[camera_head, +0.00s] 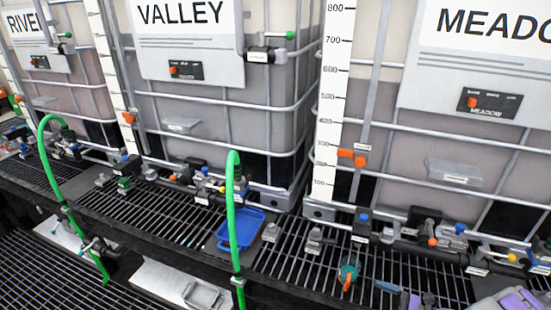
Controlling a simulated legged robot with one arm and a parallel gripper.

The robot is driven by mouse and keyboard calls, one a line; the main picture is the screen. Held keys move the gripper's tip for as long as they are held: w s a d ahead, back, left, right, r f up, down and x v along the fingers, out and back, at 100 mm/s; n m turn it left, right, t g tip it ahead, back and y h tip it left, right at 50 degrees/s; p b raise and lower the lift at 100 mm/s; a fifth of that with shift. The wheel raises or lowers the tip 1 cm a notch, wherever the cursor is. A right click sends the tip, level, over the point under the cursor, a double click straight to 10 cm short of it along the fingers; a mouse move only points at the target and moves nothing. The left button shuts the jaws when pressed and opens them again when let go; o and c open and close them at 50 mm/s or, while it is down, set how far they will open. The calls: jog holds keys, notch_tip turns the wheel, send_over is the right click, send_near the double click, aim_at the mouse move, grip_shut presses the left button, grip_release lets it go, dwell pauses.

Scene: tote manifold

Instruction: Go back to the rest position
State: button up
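My gripper does not show clearly in the head view. Grey and purple parts (515,300) are cut off at the bottom right edge, and I cannot tell what they belong to. Three large caged totes stand in a row behind a dark grated ledge: the RIVER tote (75,90) at left, the VALLEY tote (215,100) in the middle and the MEADOW tote (430,150) at right, its label cut off.
Green hoses (232,200) arch up from the ledge (120,205). A blue tray (241,228) lies on the grating below VALLEY. Valves and pipes (400,245) line the tote bases. A small teal cup-like item (348,270) with orange sits at the ledge's front.

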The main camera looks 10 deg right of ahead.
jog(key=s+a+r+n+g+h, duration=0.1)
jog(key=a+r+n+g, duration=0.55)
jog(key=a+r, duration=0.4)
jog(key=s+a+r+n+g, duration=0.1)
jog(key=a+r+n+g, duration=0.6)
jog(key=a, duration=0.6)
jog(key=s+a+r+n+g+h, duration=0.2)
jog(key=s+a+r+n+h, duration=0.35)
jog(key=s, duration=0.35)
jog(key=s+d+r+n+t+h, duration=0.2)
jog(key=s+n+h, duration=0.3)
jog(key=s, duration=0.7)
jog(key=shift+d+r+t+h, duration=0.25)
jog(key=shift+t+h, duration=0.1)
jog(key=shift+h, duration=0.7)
